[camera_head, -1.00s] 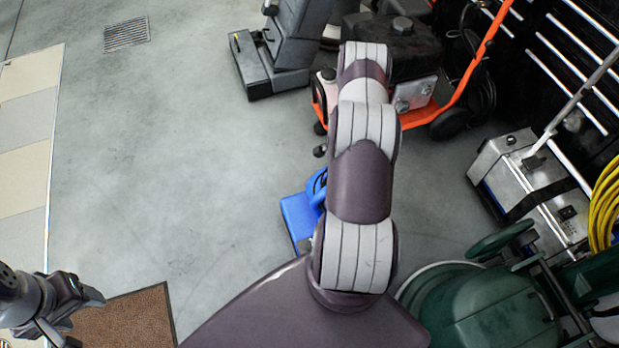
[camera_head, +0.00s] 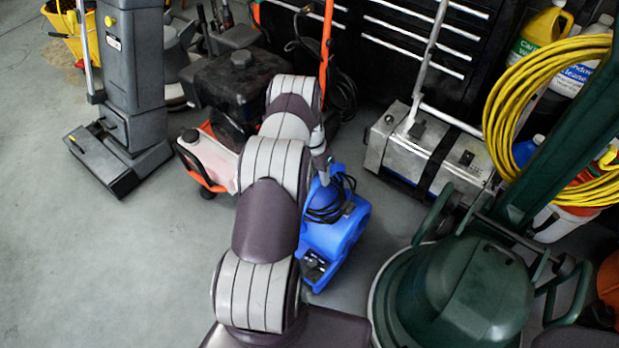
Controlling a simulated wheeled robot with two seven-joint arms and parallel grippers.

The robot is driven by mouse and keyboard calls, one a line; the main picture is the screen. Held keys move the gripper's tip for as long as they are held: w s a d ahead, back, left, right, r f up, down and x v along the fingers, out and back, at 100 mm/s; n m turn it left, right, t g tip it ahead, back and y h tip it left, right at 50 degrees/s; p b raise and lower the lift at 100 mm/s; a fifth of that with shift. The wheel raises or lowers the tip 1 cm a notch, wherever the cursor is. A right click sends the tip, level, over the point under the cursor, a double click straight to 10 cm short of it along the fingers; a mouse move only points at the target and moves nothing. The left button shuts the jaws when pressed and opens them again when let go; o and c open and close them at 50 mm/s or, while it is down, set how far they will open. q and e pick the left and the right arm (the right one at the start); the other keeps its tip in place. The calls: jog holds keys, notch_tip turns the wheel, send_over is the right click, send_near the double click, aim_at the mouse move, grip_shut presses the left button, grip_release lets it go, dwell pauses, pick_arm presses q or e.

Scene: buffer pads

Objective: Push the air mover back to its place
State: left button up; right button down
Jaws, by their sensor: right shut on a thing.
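The blue air mover (camera_head: 335,235) stands on the grey floor just right of my right arm, with a black cord coiled on its top. My arm hides its left side. My right gripper (camera_head: 325,180) reaches down at the air mover's upper back edge and is shut on it, seemingly at the handle. The fingertips are small and partly hidden. My left gripper is out of view.
A green floor machine (camera_head: 460,295) stands close on the right. A silver metal machine (camera_head: 430,145) is behind to the right, before black drawers (camera_head: 395,40). An orange-framed machine (camera_head: 235,90) is behind my arm. A grey upright machine (camera_head: 135,80) stands left. Floor is free at left.

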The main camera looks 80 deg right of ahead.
jog(key=shift+s+d+r, duration=0.1)
jog(key=shift+d+r, duration=0.1)
jog(key=shift+d, duration=0.15)
jog(key=c, duration=1)
grip_release()
jog(key=shift+o, duration=1.1)
jog(key=shift+s+f, duration=0.1)
jog(key=shift+f, duration=0.05)
jog(key=shift+a, duration=0.1)
notch_tip(320, 180, up, 12)
jog(key=w+d+p, duration=0.1)
jog(key=w+p, duration=0.1)
jog(key=p, duration=0.2)
jog(key=shift+w+r, duration=0.2)
jog(key=shift+r, duration=0.05)
